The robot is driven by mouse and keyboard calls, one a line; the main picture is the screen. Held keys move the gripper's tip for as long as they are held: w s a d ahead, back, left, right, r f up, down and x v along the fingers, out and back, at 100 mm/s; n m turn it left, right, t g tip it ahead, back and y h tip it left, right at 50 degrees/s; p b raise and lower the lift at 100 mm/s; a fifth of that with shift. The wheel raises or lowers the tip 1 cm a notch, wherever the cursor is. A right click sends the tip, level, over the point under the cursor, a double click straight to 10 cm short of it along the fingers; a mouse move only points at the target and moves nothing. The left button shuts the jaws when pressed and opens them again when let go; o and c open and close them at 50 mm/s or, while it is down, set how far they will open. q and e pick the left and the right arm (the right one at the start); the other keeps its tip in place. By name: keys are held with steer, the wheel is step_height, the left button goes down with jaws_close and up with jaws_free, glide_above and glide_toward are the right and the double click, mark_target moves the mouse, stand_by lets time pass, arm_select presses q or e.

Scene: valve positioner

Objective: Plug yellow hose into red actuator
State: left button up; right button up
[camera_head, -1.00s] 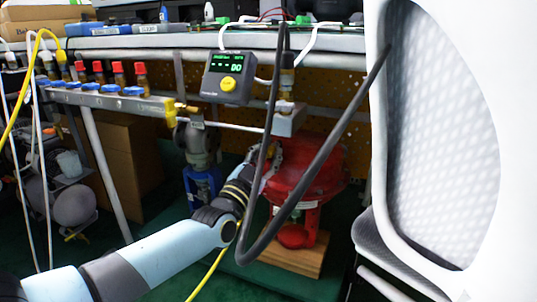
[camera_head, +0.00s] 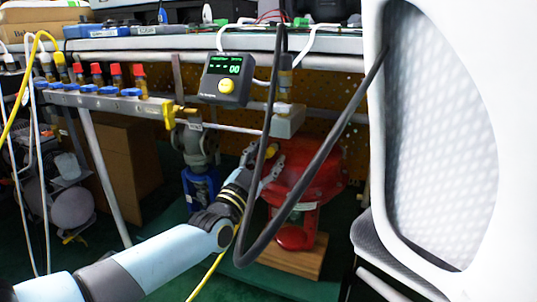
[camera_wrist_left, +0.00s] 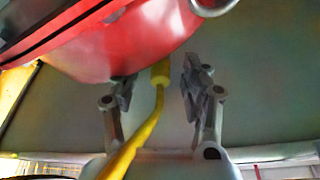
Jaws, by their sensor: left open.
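The red actuator (camera_head: 318,170) is a large red round body on a wooden block, right of centre in the head view. Its red underside (camera_wrist_left: 130,30) fills the upper left of the left wrist view. My left gripper (camera_head: 264,158) is at the actuator's left side, partly behind a black cable. In the wrist view its two fingers (camera_wrist_left: 158,88) are apart, with the yellow hose (camera_wrist_left: 146,130) between them, untouched as far as I can see. The hose's thick yellow end (camera_wrist_left: 160,75) meets the red body's edge; whether it is seated is unclear. The hose (camera_head: 205,277) also hangs below my left arm.
A thick black cable (camera_head: 310,185) loops down in front of the actuator. A grey positioner (camera_head: 228,80) with a green display hangs above left. A manifold with red and blue fittings (camera_head: 105,95) is at left. A white chair back (camera_head: 445,130) blocks the right.

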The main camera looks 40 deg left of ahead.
arm_select(q)
steer(key=v, duration=1.1)
